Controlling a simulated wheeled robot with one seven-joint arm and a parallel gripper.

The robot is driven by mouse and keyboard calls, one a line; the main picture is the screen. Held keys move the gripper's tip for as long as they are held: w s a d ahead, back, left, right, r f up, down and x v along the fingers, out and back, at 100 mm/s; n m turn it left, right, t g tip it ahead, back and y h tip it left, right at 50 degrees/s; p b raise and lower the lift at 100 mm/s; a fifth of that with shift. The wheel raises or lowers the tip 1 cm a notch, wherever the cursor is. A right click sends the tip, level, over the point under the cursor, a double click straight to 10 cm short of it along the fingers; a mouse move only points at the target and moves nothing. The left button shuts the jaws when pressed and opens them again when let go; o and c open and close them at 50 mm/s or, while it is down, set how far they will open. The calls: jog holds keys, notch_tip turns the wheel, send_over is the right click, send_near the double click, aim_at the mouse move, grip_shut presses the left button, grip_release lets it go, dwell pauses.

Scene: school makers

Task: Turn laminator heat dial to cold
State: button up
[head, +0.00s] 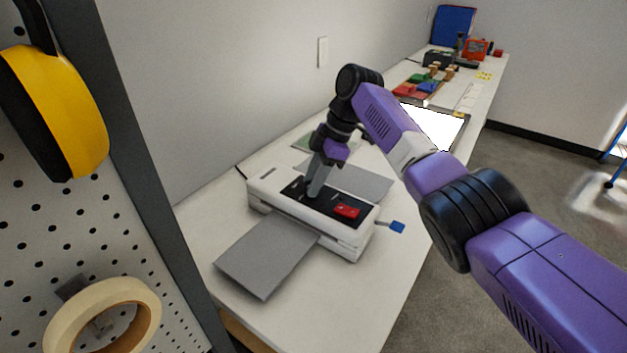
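The laminator (262,190) is a white box with a black control panel on top, standing on the white bench. A red switch (347,211) shows on the right part of the panel. My gripper (312,194) points down onto the left-middle part of the panel, with its fingertips at or just above the surface. The fingers hide what lies under them, and the heat dial cannot be made out. Whether the fingers are apart or closed on something is too small to tell.
Grey trays extend from the laminator's front (262,258) and back (362,183). A blue-ended lever (397,227) sticks out at its right. A lit panel (435,126) and several coloured blocks lie farther along the bench (355,315). A pegboard with tape (62,325) and yellow earmuffs (75,115) stands close at left.

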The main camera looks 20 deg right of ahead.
jog(key=shift+o, duration=1.3)
jog(key=v, duration=0.7)
jog(key=shift+r, duration=0.4)
jog(key=shift+s+d, duration=0.1)
jog(key=shift+d, duration=0.05)
